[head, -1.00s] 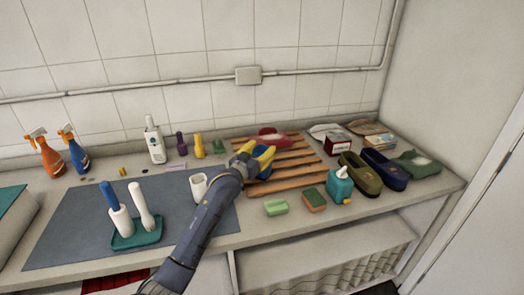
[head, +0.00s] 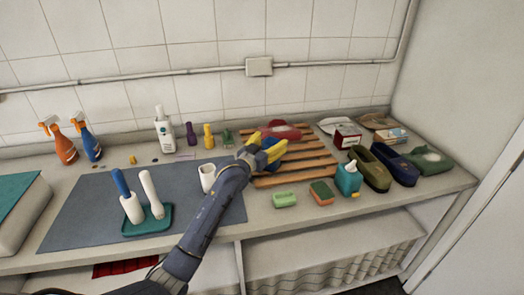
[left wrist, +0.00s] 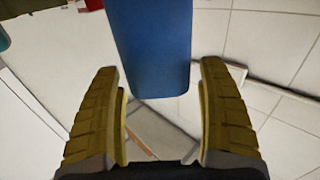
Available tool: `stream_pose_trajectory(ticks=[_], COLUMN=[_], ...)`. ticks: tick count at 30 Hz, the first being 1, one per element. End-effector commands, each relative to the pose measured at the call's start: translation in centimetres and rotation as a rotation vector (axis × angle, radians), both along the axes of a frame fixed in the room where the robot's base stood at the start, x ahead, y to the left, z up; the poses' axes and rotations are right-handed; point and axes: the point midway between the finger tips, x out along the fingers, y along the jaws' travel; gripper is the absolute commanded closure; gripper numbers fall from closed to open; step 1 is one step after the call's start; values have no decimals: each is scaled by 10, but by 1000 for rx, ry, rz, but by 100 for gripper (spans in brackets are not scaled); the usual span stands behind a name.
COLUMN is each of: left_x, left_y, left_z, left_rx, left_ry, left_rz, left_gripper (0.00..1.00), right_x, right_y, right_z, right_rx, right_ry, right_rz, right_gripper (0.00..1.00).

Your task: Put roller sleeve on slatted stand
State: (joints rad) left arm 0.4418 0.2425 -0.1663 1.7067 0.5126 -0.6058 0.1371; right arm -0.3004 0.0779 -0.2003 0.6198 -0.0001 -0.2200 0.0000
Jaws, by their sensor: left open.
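The slatted stand (head: 298,180), made of orange-brown wooden slats, lies on the counter right of centre. My left gripper (head: 268,147) is over its left part, with yellow fingers spread open. A blue, smooth, rounded piece (head: 275,152), which looks like the roller sleeve, sits between the fingers. In the left wrist view the blue sleeve (left wrist: 155,40) stands between the open fingers with a gap on both sides. The fingers and arm partly hide it in the head view, and I cannot tell how it meets the slats. My right gripper is not in view.
A red item (head: 283,132) lies on the stand's back part. A white cup (head: 207,178) stands left of my arm, beside a teal tray (head: 147,222) with upright handles. A green block (head: 284,200), a sponge (head: 321,193), a teal bottle (head: 348,177) and shoes (head: 370,170) crowd the right.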

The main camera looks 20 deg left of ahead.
Motion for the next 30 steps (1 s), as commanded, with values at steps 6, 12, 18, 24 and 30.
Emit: stream_pose_trajectory(ticks=[6,12,18,24,30], left_x=[-34,-69,-95,-109,-112], left_y=[8,17,23,26,27], left_z=[-2,-2,-2,-1,-1], left_rx=[2,2,3,1,0], left_ry=[1,1,2,1,1], left_rz=[0,0,0,0,0], left_gripper=[24,24,24,24,24], right_x=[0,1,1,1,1], right_y=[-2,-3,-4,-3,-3], right_z=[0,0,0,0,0], right_rx=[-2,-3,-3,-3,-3], right_ry=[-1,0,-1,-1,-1], right_rz=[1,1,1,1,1], right_gripper=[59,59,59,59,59])
